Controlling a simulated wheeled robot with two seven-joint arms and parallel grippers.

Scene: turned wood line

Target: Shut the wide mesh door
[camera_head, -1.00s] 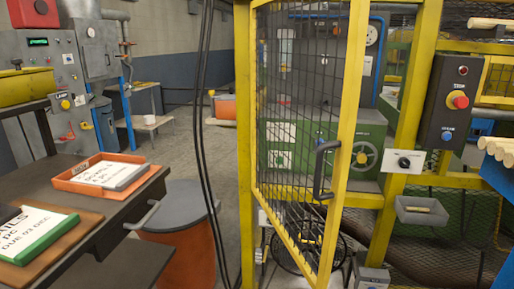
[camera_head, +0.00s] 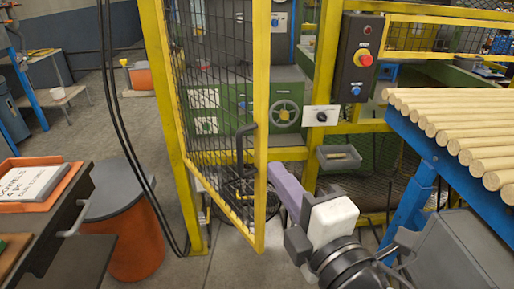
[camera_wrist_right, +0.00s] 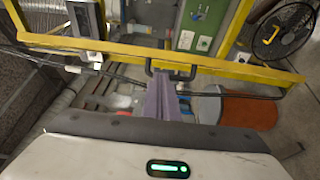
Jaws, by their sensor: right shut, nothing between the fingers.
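The wide mesh door (camera_head: 261,130) has a yellow frame and dark wire mesh. It stands ajar in the head view, with its free edge apart from the yellow right post (camera_head: 322,90). A black handle (camera_head: 238,148) is near that free edge. My right gripper (camera_head: 274,170) has purple fingers, shut and empty, just right of the door's lower free edge. In the right wrist view the fingers (camera_wrist_right: 160,86) point at the yellow frame bar (camera_wrist_right: 120,50) and overlap the handle (camera_wrist_right: 150,68); I cannot tell whether they touch. My left gripper is out of view.
A control box (camera_head: 358,55) with a red button is on the right post. Dowels (camera_head: 460,120) lie on a blue stand (camera_head: 405,195) at the right. A grey bin (camera_head: 338,158) hangs beyond my gripper. An orange drum (camera_head: 130,235) and black cables stand left of the door.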

